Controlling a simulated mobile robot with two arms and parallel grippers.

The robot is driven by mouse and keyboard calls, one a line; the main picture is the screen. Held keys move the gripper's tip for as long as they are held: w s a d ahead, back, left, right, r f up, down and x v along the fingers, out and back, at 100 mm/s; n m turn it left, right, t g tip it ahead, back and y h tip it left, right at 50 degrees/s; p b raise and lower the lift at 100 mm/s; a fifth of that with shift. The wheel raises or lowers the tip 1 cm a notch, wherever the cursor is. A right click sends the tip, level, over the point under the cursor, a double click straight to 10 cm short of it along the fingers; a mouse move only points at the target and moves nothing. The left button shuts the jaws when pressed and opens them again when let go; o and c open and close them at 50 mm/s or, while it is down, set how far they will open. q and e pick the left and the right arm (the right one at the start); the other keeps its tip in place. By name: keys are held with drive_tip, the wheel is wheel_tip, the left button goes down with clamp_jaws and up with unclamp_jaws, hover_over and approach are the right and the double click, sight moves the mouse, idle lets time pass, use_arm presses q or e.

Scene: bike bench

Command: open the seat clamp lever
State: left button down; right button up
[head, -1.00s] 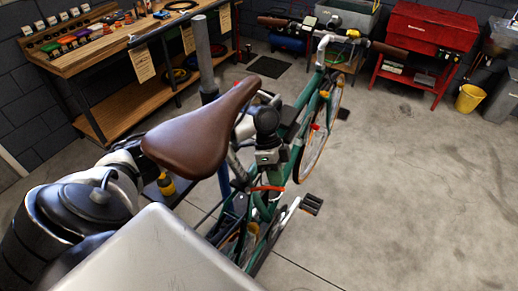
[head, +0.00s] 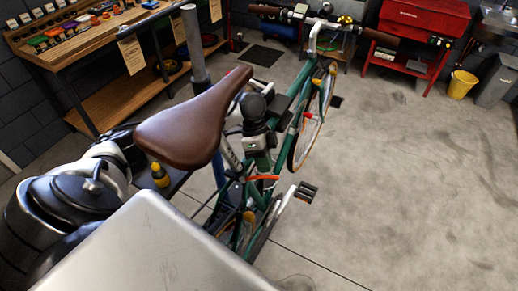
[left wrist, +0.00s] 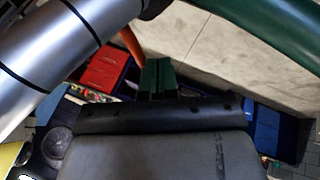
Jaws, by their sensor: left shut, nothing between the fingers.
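The bike's brown saddle (head: 195,122) is in the middle left of the head view, with the silver seat post (head: 228,152) under it. An orange-red bar (head: 263,178), which looks like the clamp lever, shows below my left gripper (head: 262,164). An orange strip (left wrist: 131,42) also shows in the left wrist view, beyond the green fingers of my left gripper (left wrist: 158,66). These fingers are together and empty. Whether they touch the bar I cannot tell. A silver tube with dark rings (left wrist: 60,62) crosses at upper left. The clamp itself is not clear. My right gripper is out of view.
The green bike frame tube (left wrist: 270,25) passes close at upper right in the wrist view. A wooden workbench (head: 110,42) stands at the back left, a red tool cabinet (head: 425,18) and a yellow bucket (head: 461,84) at the back right. The floor to the right is clear.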

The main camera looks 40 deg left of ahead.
use_arm(q)
drive_tip(key=w+a+r+b, duration=0.2)
drive_tip(key=w+a+b, duration=0.1)
drive_tip(key=a, duration=0.3)
drive_tip(key=w+a+r+b, duration=0.2)
drive_tip(key=w+a+b, duration=0.1)
drive_tip(key=a, duration=0.4)
drive_tip(key=shift+b, duration=0.35)
drive_tip(key=shift+w, duration=0.1)
drive_tip(key=shift+m+g+h, duration=0.3)
drive_tip(key=shift+m+h, duration=0.3)
drive_tip(key=d+r+b, duration=0.1)
drive_tip(key=d, duration=0.1)
drive_tip(key=d+r+b, duration=0.1)
drive_tip(key=d+b, duration=0.1)
drive_tip(key=w+d+r+b, duration=0.1)
drive_tip(key=d+b, duration=0.1)
drive_tip(key=shift+d, duration=0.25)
drive_tip(key=shift+s+d+r, duration=0.15)
drive_tip(key=shift+d+r, duration=0.1)
drive_tip(key=shift+r, duration=0.2)
